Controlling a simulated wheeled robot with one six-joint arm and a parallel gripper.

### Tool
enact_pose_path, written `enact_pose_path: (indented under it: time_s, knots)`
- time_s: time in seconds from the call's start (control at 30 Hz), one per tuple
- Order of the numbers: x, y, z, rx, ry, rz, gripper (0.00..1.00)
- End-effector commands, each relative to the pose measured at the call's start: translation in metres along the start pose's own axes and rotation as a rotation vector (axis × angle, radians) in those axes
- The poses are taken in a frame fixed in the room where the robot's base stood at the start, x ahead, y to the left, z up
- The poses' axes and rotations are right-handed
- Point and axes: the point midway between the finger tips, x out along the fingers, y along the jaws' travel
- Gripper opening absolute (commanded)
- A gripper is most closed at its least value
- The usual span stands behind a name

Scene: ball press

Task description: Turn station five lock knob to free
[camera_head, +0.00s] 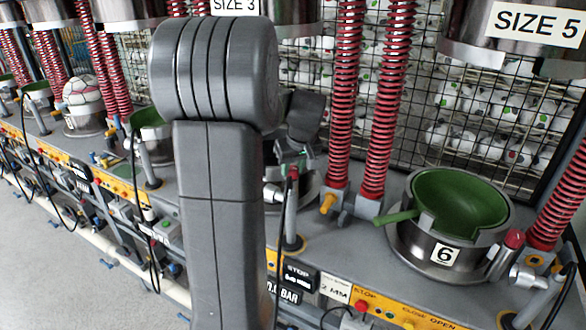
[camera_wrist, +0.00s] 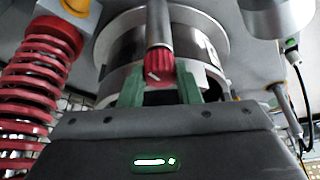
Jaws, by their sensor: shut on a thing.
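A ribbed red lock knob (camera_wrist: 160,70) with a white mark on its face sits at the end of a grey rod (camera_wrist: 158,22), in the middle of the wrist view. My gripper (camera_wrist: 160,88) is shut on it, with one green finger on each side. A round metal press base (camera_wrist: 120,48) stands right behind the knob. In the head view my arm hides most of this station.
Red springs (camera_head: 343,95) stand right of my arm; one is close at the left of the wrist view (camera_wrist: 40,75). A green cup (camera_head: 462,203) on the base marked 6 stands at right. A thin black cable (camera_wrist: 299,95) hangs at right in the wrist view.

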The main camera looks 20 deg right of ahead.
Motion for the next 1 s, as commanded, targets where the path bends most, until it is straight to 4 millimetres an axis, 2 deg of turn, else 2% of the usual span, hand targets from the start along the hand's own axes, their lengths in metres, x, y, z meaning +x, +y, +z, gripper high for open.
enact_pose_path:
  time_s: [0.33, 0.37, 0.47, 0.8, 0.93, 1.0]
  knots:
    - [-0.001, 0.000, -0.001, -0.016, 0.002, -0.005, 0.07]
    - [-0.001, 0.000, -0.001, -0.016, 0.002, -0.005, 0.34]
    - [-0.001, 0.000, 0.000, -0.015, 0.002, -0.005, 0.52]
    - [-0.004, 0.000, 0.000, -0.014, 0.003, -0.004, 0.52]
    - [-0.019, 0.001, 0.000, -0.014, 0.005, -0.003, 0.52]
    - [-0.033, 0.001, 0.000, -0.014, 0.007, -0.001, 0.52]
